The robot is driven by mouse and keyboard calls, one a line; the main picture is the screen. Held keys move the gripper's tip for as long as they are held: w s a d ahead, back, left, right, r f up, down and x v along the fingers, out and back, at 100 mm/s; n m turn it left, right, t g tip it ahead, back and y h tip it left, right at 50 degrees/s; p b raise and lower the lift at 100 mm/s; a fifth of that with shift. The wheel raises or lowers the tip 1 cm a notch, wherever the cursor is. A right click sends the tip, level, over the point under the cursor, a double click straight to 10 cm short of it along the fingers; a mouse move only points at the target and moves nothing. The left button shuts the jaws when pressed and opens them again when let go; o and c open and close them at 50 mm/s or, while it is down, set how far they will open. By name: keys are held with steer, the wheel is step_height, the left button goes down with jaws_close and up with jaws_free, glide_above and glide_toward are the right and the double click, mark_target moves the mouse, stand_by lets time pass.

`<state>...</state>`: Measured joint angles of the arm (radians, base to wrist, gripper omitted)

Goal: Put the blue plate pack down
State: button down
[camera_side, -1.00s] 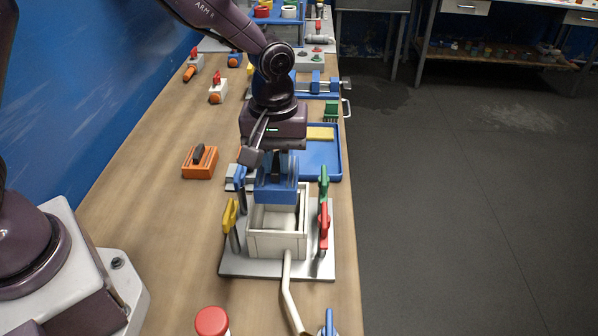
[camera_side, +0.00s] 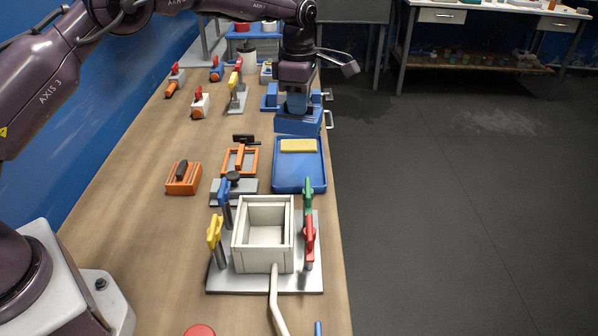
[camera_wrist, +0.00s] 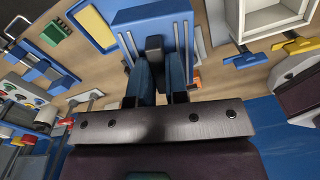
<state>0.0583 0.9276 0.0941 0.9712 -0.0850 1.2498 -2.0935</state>
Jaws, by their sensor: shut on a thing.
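My gripper (camera_side: 297,106) is shut on the blue plate pack (camera_side: 298,123) and points down with it behind the blue tray (camera_side: 300,186). In the wrist view my fingers (camera_wrist: 160,80) close on the black handle (camera_wrist: 154,46) of the ribbed blue pack (camera_wrist: 150,16). The pack looks upright. I cannot tell whether its underside touches anything. The pale open-topped tank (camera_side: 265,262) stands on a grey base plate nearer the side camera, and its inside looks empty.
Yellow (camera_side: 215,232), blue (camera_side: 225,190), green (camera_side: 308,187) and red (camera_side: 310,235) clamps stand around the tank. A yellow pad (camera_side: 298,146) lies in the tray. Bare bench lies along the left side.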

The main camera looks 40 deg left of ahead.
steer(key=w+a+n, duration=0.1)
steer(key=w+a+f+n, duration=0.1)
steer(key=n, duration=0.1)
steer(key=shift+f, duration=7.75)
steer(key=shift+d, duration=0.1)
steer(key=shift+f, duration=0.15)
steer(key=c, duration=1.1)
jaws_free()
